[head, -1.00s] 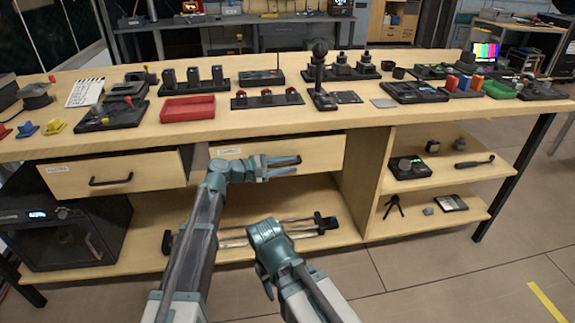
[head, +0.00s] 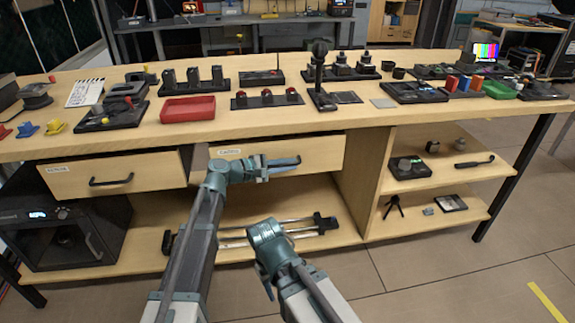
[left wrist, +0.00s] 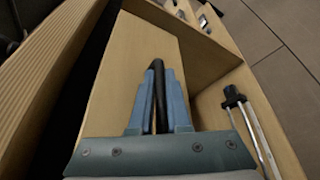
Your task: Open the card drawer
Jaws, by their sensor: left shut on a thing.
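The wooden bench has two drawers with small labels too small to read. My left gripper (head: 284,166) is at the front of the right drawer (head: 322,155), shut on its black bar handle (left wrist: 158,72). In the left wrist view, both blue fingers (left wrist: 156,100) close around the handle. A dark gap shows along the drawer front's left side there. The left drawer (head: 150,172) has its own black handle, untouched. My right gripper (head: 266,282) hangs low in front of the bench, apart from the drawers; its jaws are not clear.
The bench top holds a red tray (head: 187,108), a black joystick (head: 320,75) and several control panels. Below the right drawer, a shelf carries a black-ended rail device (head: 322,222). Open shelves stand to the right. The floor in front is clear.

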